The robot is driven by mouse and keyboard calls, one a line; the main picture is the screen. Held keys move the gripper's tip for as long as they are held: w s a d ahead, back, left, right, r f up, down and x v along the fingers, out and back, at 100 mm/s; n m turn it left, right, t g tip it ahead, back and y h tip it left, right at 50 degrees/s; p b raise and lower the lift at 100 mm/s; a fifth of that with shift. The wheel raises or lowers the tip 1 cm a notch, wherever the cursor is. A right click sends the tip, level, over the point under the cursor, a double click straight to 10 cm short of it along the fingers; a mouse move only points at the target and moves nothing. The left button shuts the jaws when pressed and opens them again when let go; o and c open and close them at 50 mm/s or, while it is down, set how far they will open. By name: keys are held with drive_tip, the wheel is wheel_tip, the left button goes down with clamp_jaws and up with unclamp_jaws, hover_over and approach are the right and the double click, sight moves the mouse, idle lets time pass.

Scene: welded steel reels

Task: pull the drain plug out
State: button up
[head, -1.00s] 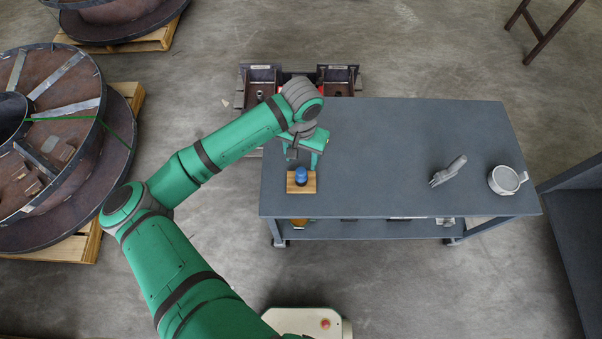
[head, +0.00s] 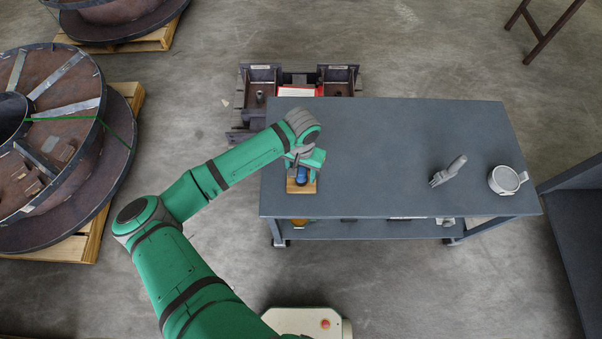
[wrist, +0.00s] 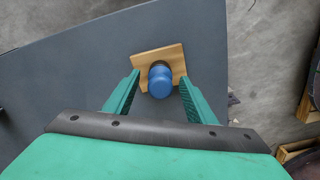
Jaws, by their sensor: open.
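The blue drain plug (head: 301,177) stands upright on a small wooden block (head: 292,188) near the left front corner of the grey table. In the wrist view the blue plug (wrist: 160,82) shows from above, on the wooden block (wrist: 170,55). My gripper (head: 303,172) is right above the block in the head view, partly covering the plug. In the wrist view my gripper (wrist: 160,97) is open, with one finger on each side of the plug. A gap shows between each finger and the plug. The dark base of the plug is mostly hidden.
The grey table (head: 390,150) is bare in its middle. A grey brush-like tool (head: 448,171) and a white mug-like cup (head: 507,180) lie to the right. Dark steel bins (head: 339,83) stand behind the table. Large steel reels (head: 60,150) on pallets are at left.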

sight(301, 171)
clamp_jaws()
drive_tip(key=shift+r, duration=0.75)
idle(0.6)
drive_tip(key=shift+r, duration=3.75)
